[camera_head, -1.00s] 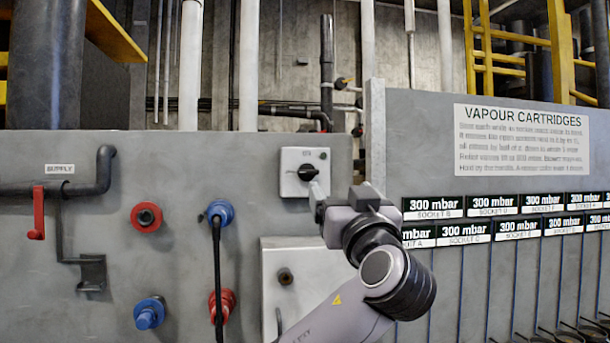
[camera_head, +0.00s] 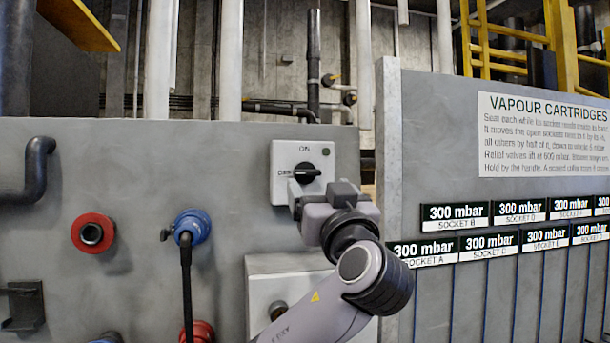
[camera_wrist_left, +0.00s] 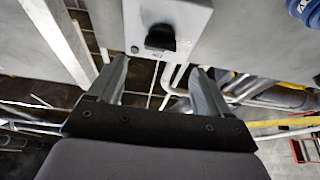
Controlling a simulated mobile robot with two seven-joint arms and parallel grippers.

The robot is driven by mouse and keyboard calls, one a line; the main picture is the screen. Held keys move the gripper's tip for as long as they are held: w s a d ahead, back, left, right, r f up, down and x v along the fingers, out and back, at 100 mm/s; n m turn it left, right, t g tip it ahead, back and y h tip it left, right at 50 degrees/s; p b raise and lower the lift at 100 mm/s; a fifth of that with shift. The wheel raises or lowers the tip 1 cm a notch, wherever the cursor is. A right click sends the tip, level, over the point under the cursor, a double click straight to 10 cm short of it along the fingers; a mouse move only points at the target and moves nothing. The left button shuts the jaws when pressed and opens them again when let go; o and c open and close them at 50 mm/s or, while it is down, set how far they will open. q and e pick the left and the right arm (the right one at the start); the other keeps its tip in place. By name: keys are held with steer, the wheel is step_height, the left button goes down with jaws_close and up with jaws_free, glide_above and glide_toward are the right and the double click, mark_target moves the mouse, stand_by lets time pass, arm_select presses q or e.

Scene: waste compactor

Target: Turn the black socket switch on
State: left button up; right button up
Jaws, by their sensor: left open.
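The black socket switch (camera_head: 308,173) is a black knob on a white box on the grey wall panel. ON is printed above it and OFF at its left; the knob lies roughly level, towards OFF. My left gripper (camera_head: 297,192) is open, its fingers near the lower part of the box. In the left wrist view the knob (camera_wrist_left: 160,37) shows upside down, beyond the gap between the open fingers (camera_wrist_left: 160,77). The fingers do not hold it; whether they touch the box I cannot tell. My right gripper is not in view.
A red socket (camera_head: 92,233) and a blue connector (camera_head: 190,227) with a black cable sit left of the switch. A pale box (camera_head: 262,290) is below, partly behind my arm. A raised panel edge (camera_head: 388,150) and the vapour cartridges sign (camera_head: 545,135) are at the right.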

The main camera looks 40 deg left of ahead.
mark_target(309, 173)
arm_select(q)
steer(key=p+x, duration=0.2)
steer(key=x, duration=0.4)
steer(key=shift+s+r+p, duration=0.1)
steer(key=shift+r+p, duration=0.05)
steer(key=shift+p, duration=0.2)
steer(key=shift+w+a+r, duration=0.15)
steer(key=shift+w+a, duration=0.3)
steer(key=shift+w, duration=0.05)
steer(key=c, duration=1)
